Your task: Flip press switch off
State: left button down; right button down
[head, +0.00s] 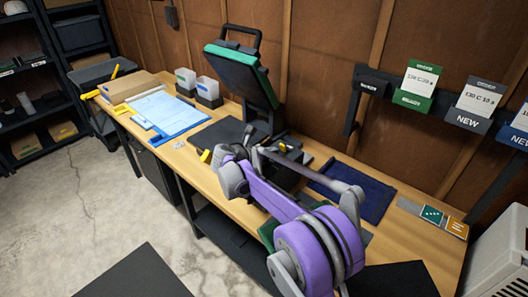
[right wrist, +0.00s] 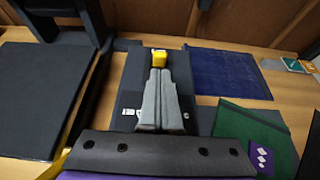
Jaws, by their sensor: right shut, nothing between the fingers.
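The press (head: 243,72) stands on the bench with its green-and-black upper plate raised and its dark lower plate (right wrist: 38,92) bare. My right gripper (right wrist: 158,78) is shut and empty. Its grey fingertips are right at the yellow piece; I cannot tell whether they touch it. In the head view my right gripper (head: 263,154) reaches over the press's right side, where the arm hides the switch. My left gripper is not in view.
A blue mat (right wrist: 230,72) and a green cloth (right wrist: 254,133) lie right of the switch. A blue tray (head: 165,111), white bins (head: 207,88) and a cardboard box (head: 128,87) stand left of the press. Labelled holders (head: 417,82) hang on the wall at right.

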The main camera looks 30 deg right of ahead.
aim_at(282, 145)
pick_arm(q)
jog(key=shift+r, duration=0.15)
pick_arm(e)
jog(key=shift+x, duration=1.25)
